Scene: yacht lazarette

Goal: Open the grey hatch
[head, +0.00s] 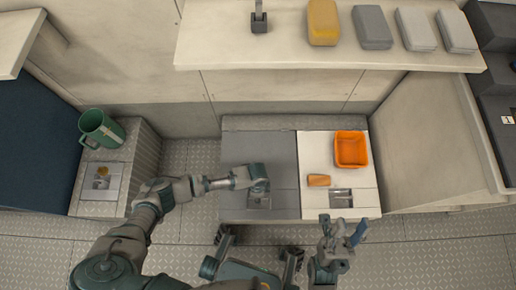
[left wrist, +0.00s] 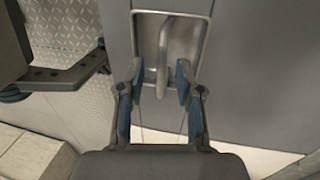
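The grey hatch (head: 258,150) lies shut, flush with the floor locker top, left of a white hatch. Its recessed handle (left wrist: 162,55) shows in the left wrist view as a metal bar in a shallow pocket. My left gripper (left wrist: 159,78) is open, its blue-padded fingertips on either side of the handle's lower end, with gaps between pads and bar. In the head view my left gripper (head: 258,186) hides part of the handle pocket. My right gripper (head: 342,230) is open and empty, just in front of the white hatch.
On the white hatch (head: 315,150) sit an orange bin (head: 350,149) and a small orange-brown block (head: 318,180). A green mug (head: 100,129) stands on the left locker. A shelf (head: 300,50) with a yellow block and several grey blocks runs along the back.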

